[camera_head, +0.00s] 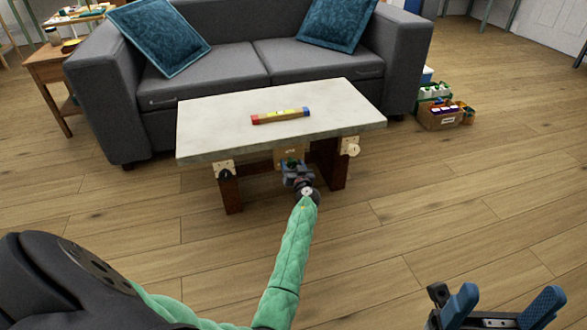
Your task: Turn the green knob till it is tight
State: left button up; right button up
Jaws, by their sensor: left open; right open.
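A small green knob (292,161) shows under the front edge of the low table, in front of a tan panel (288,153). It is small and partly hidden by my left gripper. My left gripper (295,168), at the end of the green-sleeved arm, is right at the knob with its jaws open. I cannot tell whether its fingers touch the knob or stand around it. My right gripper (500,305) is open and empty at the bottom right, far from the table, with blue finger pads apart.
The low table (215,115) has a pale top bearing a red, yellow and blue bar (280,116). Cream plates (223,170) sit at its front legs. A grey sofa (230,65) stands close behind. Boxes (441,117) stand at right. The wooden floor in front is clear.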

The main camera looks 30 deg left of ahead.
pick_arm(q)
jog(key=shift+w+a, duration=0.2)
jog(key=c, duration=1)
